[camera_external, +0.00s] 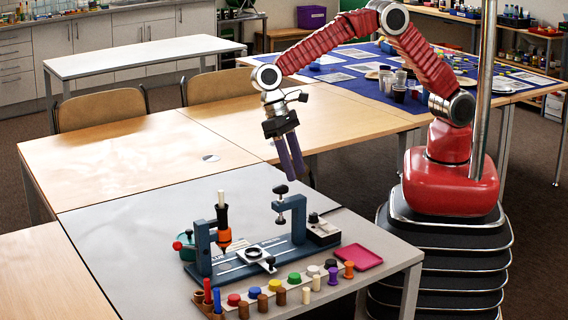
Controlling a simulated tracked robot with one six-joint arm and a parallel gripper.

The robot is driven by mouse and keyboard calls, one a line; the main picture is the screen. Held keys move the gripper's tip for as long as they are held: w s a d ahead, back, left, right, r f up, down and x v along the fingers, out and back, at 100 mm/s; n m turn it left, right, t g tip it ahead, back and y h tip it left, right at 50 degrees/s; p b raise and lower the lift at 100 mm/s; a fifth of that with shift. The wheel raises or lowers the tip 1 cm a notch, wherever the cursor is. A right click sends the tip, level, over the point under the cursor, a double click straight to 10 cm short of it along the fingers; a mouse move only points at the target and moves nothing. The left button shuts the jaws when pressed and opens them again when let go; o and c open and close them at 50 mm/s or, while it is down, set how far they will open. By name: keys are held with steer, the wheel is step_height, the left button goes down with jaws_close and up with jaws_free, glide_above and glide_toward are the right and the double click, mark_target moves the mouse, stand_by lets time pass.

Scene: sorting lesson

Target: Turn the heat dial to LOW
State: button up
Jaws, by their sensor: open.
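A blue bench device (250,262) with two uprights stands on the grey table. At its right end is a dark box with a pale face (322,232). A small dark knob (313,217) sits on top of this box and may be the heat dial. Its markings and setting are too small to read. My gripper (293,176) hangs above the device's right upright (291,215), fingers pointing down. It is open, with a narrow gap and nothing between the fingers. It is apart from the knob, above it and to its left.
An orange and black tool (223,232) stands upright at the device's left. Several coloured caps and pegs line the table's front, beside a pink tray (358,257). A black clamp screw (280,190) rises close under my gripper. The grey table's back left is clear.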

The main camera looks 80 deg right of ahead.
mark_target(313, 213)
steer(key=shift+s+a+r+m, duration=0.1)
steer(key=shift+r+m, duration=0.35)
steer(key=shift+s+a+r+m, duration=0.1)
steer(key=shift+r+m, duration=0.3)
steer(key=shift+m, duration=0.05)
steer(key=x, duration=1.3)
steer(key=shift+s+a+f, duration=0.1)
steer(key=shift+s+f, duration=0.2)
steer(key=shift+s, duration=0.05)
steer(key=shift+c, duration=0.3)
steer(key=c, duration=1)
